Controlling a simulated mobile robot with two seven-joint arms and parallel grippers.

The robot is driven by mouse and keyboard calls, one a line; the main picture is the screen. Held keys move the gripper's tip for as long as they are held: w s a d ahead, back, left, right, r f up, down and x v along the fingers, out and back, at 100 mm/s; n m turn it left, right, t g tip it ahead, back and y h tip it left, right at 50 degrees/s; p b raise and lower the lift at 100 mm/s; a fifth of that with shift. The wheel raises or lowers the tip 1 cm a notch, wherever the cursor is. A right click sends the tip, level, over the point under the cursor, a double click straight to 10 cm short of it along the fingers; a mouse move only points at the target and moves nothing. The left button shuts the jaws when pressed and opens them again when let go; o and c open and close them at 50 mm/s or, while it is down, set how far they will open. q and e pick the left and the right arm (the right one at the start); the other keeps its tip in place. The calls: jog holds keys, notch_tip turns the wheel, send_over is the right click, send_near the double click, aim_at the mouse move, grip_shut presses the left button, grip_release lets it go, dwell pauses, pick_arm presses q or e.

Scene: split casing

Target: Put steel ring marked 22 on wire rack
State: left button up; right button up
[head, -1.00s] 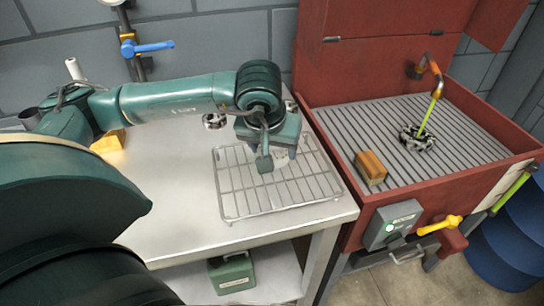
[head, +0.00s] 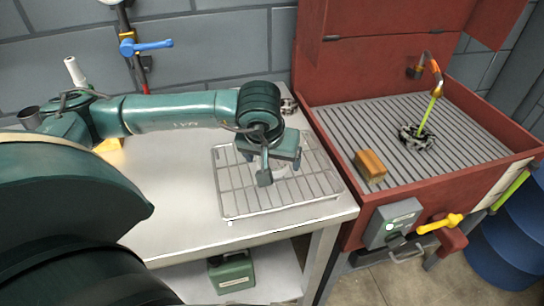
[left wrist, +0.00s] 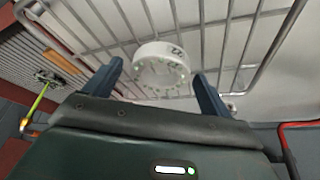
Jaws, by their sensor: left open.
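The steel ring marked 22 (left wrist: 161,66) is a pale, thick ring in the left wrist view, with its number on the side. It lies over the bars of the wire rack (left wrist: 96,38), between the fingers of my left gripper (left wrist: 156,73). The fingers are open, with a gap visible on each side of the ring. In the head view, my left gripper (head: 280,170) is low over the rack (head: 240,206) and mostly hides the ring. I cannot tell for sure that the ring rests on the bars. My right gripper is not in view.
The rack stands at the right end of a steel table (head: 170,210). A red wash basin (head: 345,205) adjoins it, holding a tan block (head: 370,166) and a dark metal part (head: 416,137). Another metal part (head: 289,105) stands behind the rack. The table's front left is clear.

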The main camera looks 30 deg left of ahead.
pick_arm(q)
jog(key=shift+r, duration=0.15)
jog(key=v, duration=1.2)
